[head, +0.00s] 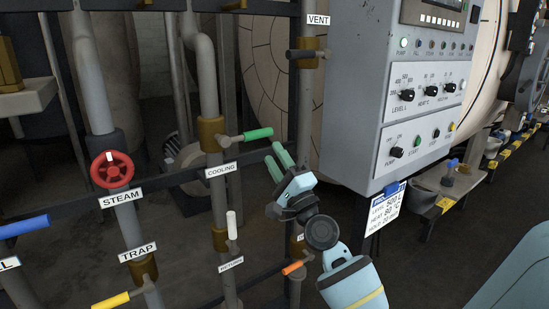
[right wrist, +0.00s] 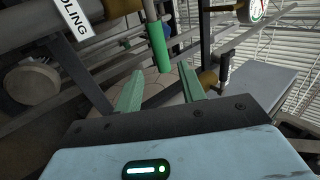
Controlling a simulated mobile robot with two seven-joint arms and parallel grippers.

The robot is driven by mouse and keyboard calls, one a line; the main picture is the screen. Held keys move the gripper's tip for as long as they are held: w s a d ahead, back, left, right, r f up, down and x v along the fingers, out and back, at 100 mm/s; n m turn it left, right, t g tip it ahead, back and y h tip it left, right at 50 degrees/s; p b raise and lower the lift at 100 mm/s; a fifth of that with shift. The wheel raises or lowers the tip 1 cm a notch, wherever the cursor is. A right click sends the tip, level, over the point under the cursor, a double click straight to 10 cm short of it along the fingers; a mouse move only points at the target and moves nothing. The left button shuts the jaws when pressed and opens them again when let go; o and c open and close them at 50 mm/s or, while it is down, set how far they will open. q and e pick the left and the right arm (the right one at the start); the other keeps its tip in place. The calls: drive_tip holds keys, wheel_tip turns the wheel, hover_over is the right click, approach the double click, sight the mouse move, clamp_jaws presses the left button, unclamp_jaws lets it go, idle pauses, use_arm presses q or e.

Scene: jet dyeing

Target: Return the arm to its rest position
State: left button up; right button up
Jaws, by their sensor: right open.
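My right gripper (head: 274,153) is open and empty, with its two green fingers pointing up and left. It is just right of and slightly below the green lever handle (head: 258,134) of the COOLING valve. In the right wrist view my right gripper (right wrist: 159,83) has its fingers spread, and the green handle (right wrist: 157,47) stands beyond the gap between them. No contact with the handle shows. The handle points right, across its grey pipe. My left gripper is not in view.
Close by are a red STEAM handwheel (head: 112,169), a white lever (head: 232,225), an orange lever (head: 292,267) and a blue lever (head: 24,226). The grey control panel (head: 365,110) stands at the right, with a hanging recipe card (head: 385,211) below it. Dark rails run behind the gripper.

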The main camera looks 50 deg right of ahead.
idle(0.3)
